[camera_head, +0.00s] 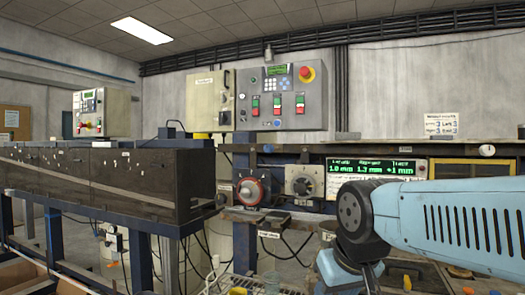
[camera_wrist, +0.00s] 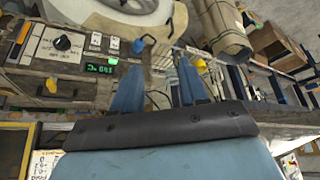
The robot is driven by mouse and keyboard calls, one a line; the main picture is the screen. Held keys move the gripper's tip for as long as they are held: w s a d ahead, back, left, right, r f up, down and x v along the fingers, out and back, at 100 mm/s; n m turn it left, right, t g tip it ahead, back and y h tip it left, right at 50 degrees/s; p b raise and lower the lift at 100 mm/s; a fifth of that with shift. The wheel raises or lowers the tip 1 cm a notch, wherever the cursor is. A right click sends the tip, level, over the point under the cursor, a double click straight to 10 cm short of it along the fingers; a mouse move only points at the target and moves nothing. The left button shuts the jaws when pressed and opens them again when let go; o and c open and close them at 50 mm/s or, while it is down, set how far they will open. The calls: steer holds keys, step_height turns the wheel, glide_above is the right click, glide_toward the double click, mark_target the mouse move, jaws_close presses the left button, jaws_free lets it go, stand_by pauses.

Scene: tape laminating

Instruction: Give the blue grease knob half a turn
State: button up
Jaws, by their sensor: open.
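In the head view my fingers are hidden below the frame, under my blue arm.
A control cabinet (camera_head: 317,115) with coloured buttons stands at the back. A long dark machine bed (camera_head: 100,180) fills the left. A green display (camera_wrist: 100,68) and white roll (camera_wrist: 120,14) show in the wrist view.

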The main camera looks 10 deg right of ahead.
steer(key=shift+o, duration=0.8)
steer(key=shift+w+r, duration=0.1)
steer(key=shift+o, duration=0.5)
steer(key=w+d+r+n+h, duration=0.4)
steer(key=w+d+r+n, duration=0.1)
steer(key=w+n, duration=0.4)
steer(key=shift+w+r, duration=0.8)
steer(key=shift+w, duration=0.05)
steer(key=n+t+h, duration=0.7)
steer(key=n+t, duration=0.2)
steer(key=n, duration=1.3)
glide_toward(270, 149)
steer(key=x, duration=0.8)
steer(key=a+x, duration=0.1)
steer(key=x, duration=0.4)
steer(key=shift+w+f, duration=0.1)
steer(key=shift+w, duration=0.35)
